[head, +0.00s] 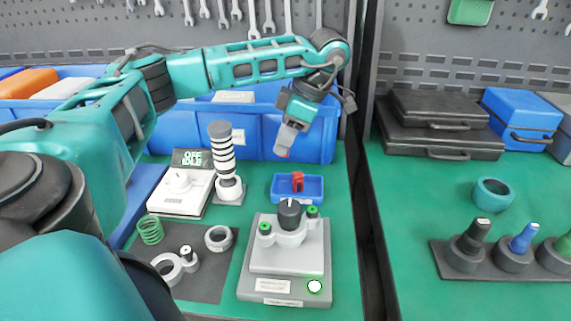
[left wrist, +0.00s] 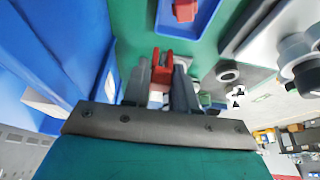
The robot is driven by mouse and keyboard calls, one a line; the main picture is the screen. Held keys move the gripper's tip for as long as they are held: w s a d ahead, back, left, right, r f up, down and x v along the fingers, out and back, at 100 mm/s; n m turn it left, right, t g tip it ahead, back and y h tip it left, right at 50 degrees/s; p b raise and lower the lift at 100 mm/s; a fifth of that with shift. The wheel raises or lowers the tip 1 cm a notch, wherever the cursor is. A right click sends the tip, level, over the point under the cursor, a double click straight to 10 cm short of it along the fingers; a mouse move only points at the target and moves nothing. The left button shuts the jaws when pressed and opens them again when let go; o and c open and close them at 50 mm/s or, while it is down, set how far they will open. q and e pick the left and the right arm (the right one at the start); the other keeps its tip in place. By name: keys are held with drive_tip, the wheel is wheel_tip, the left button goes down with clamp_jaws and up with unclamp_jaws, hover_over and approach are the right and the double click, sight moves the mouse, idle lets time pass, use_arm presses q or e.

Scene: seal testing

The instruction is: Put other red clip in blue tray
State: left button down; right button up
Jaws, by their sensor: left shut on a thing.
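The small blue tray (head: 313,192) lies on the green bench in front of the large blue bin. One red clip (head: 297,181) stands in it. My left gripper (head: 287,142) is above and behind the tray, slightly to its left, pointing down. It is shut on the other red clip (head: 283,153), which barely shows at the fingertips. In the left wrist view, the held red clip (left wrist: 162,68) sticks out between the fingers (left wrist: 160,90). The tray (left wrist: 209,18) and the clip in it (left wrist: 185,10) are at the top edge there. My right gripper is not in view.
The test device (head: 290,260) with a black knob stands just in front of the tray. A black-and-white striped post (head: 222,150) and a white scale (head: 182,195) are to the left. The large blue bin (head: 258,138) is behind. Green bench is clear right of the tray.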

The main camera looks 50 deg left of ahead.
use_arm(q)
wheel_tip(320, 180, down, 4)
drive_tip(key=shift+f+b, duration=0.15)
drive_tip(key=shift+b, duration=0.6)
wheel_tip(320, 180, down, 3)
drive_tip(key=shift+f+b, duration=0.1)
drive_tip(key=shift+b, duration=0.4)
drive_tip(key=shift+s+d+f, duration=0.1)
drive_tip(key=shift+s+f, duration=0.05)
drive_tip(key=shift+f, duration=0.1)
drive_tip(key=c, duration=1.2)
unclamp_jaws()
drive_tip(key=o, duration=0.3)
drive_tip(key=shift+f, duration=0.2)
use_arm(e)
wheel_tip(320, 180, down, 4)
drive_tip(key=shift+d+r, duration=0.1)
use_arm(q)
drive_tip(key=shift+r, duration=0.1)
